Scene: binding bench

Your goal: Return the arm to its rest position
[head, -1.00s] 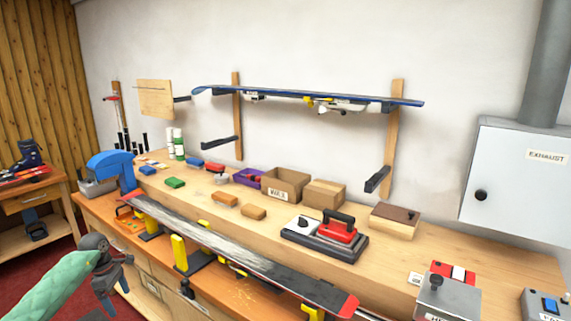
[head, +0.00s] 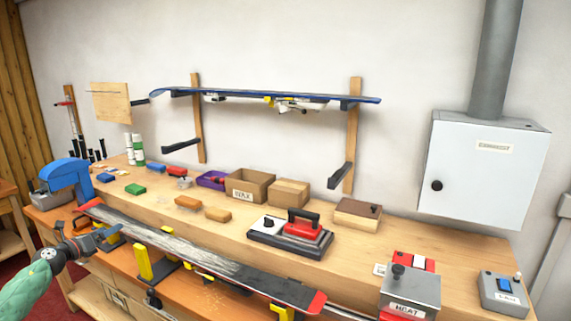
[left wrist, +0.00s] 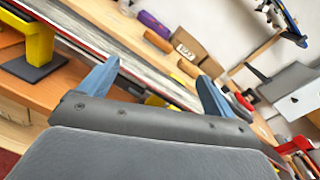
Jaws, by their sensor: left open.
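My left gripper (head: 100,240) is at the lower left in the head view, beside the near edge of the bench and close to the left part of the ski (head: 200,255). In the left wrist view its two blue-grey fingers (left wrist: 155,90) stand wide apart with nothing between them. The ski, dark and grey with red ends, lies on yellow supports (head: 148,262) along the front of the bench. It also shows beyond the fingers in the left wrist view (left wrist: 150,67). My right gripper is not in view.
The bench (head: 375,262) carries a red-handled iron (head: 303,226), cardboard boxes (head: 289,193), wax blocks (head: 217,215) and a grey heater box (head: 410,290). A blue ski (head: 270,94) hangs on the wall rack. A white exhaust cabinet (head: 480,170) is at the right.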

